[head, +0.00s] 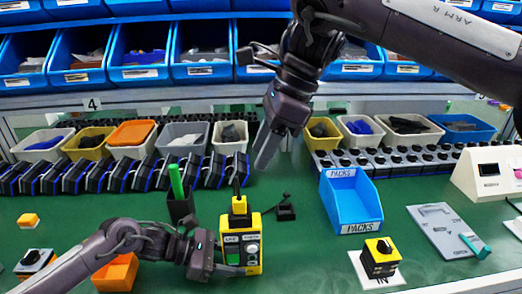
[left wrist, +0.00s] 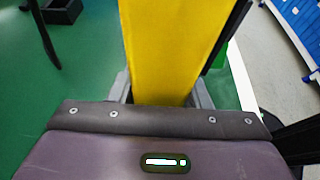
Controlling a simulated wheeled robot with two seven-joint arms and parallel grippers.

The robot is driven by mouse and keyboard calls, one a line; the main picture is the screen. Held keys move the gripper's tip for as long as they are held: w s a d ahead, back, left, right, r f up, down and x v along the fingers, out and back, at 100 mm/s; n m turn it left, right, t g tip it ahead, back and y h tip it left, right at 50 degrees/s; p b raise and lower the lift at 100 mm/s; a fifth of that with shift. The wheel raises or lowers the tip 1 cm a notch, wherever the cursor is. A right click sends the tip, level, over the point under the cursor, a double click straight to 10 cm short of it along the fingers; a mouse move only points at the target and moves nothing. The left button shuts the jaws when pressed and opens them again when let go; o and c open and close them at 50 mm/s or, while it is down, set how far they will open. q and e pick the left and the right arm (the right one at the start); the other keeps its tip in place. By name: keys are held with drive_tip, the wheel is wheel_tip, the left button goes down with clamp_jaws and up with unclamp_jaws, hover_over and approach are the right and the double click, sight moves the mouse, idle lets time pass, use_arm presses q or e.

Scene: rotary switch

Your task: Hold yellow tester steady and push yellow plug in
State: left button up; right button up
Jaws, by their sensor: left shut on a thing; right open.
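The yellow tester (head: 254,267) stands upright on the green table, with a green-and-grey front panel. My left gripper (head: 236,270) is shut on its lower part from the left. In the left wrist view the tester (left wrist: 168,45) is a yellow block between the fingers of my left gripper (left wrist: 162,92). The yellow plug (head: 239,206) sits at the tester's top with a black cable rising from it; how deep it sits I cannot tell. My right gripper (head: 266,150) is open and empty, pointing down, above and behind the plug.
A black cup (head: 181,211) with a green stick stands left of the tester. A small black lever piece (head: 285,210) lies to its right. A blue PACKS bin (head: 345,208) and a yellow-black switch box (head: 380,255) on a white IN card are further right. Switch rows and bins line the back.

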use_arm(q)
drive_tip(key=o, duration=1.1)
drive_tip(key=v, duration=1.2)
